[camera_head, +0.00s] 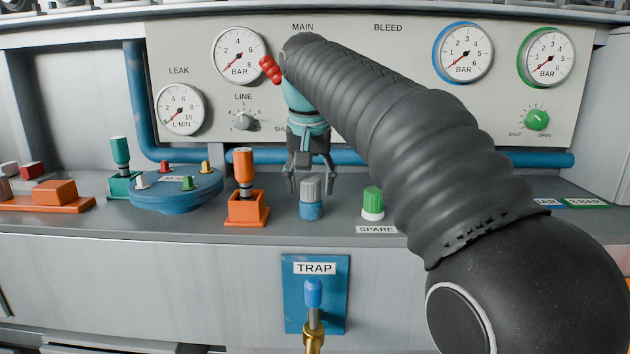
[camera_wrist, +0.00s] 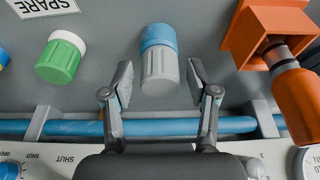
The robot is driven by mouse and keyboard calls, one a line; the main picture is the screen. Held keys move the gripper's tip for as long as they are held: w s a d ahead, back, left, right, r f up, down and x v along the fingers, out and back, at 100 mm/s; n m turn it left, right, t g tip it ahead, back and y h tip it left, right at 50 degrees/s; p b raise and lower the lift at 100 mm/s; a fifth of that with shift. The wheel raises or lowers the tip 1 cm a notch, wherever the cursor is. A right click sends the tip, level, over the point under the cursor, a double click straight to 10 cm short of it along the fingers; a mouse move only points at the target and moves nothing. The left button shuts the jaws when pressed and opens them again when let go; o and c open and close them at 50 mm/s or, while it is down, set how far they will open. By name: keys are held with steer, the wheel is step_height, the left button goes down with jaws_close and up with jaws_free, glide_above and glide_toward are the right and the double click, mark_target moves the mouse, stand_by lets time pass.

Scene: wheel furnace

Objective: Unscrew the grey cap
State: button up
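The grey cap (camera_head: 311,189) is ribbed and sits on a blue base (camera_head: 311,210) on the grey bench, upright. In the wrist view the grey cap (camera_wrist: 160,71) and its blue base (camera_wrist: 158,37) show between and just beyond the fingertips. My gripper (camera_head: 310,186) points down above the bench, apparently just behind the cap in the head view. In the wrist view my gripper (camera_wrist: 159,76) is open, one finger on each side of the cap, with gaps visible and no contact.
A green cap (camera_head: 373,198) on a white base stands to the right, above the SPARE label (camera_head: 377,229). An orange-handled valve (camera_head: 245,190) stands close on the left. A blue pipe (camera_head: 400,158) runs behind. A blue TRAP plate (camera_head: 335,300) is on the front face.

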jaws_close()
steer(key=shift+r+p, duration=0.4)
steer(key=shift+p, duration=0.1)
stand_by(0.6)
